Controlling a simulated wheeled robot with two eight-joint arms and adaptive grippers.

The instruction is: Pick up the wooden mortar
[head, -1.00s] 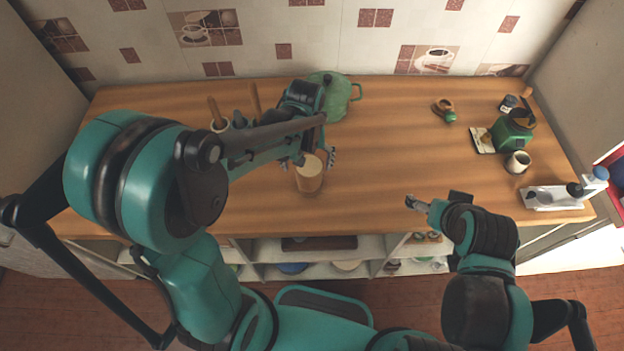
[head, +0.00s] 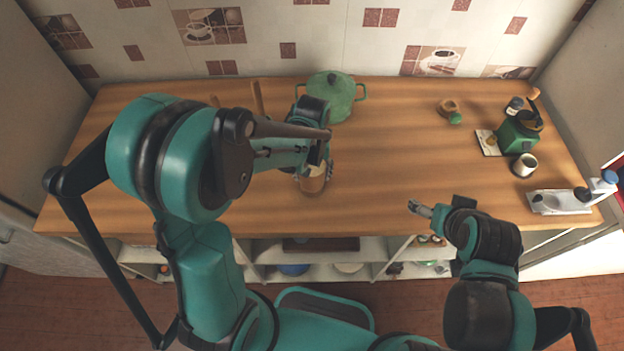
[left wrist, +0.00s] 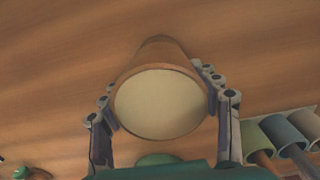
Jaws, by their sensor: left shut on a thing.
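The wooden mortar (head: 312,184) is a brown, tapered round vessel with a pale cream top face. It is at the middle front of the counter, partly hidden by my left gripper (head: 315,172). In the left wrist view the mortar (left wrist: 160,100) sits between the two jointed fingers of the left gripper (left wrist: 162,88), which is shut on its sides. Whether its base touches the counter cannot be told. My right gripper (head: 420,209) is above the counter's front edge, right of the mortar, holding nothing visible; its finger gap is too small to judge.
A green lidded pot (head: 343,94) stands behind the left gripper. Wooden handles (head: 257,97) show behind the left arm. A small brown item (head: 448,106), a green grinder (head: 518,134), a cup (head: 524,164) and a white stand (head: 560,202) are at right. The middle right counter is clear.

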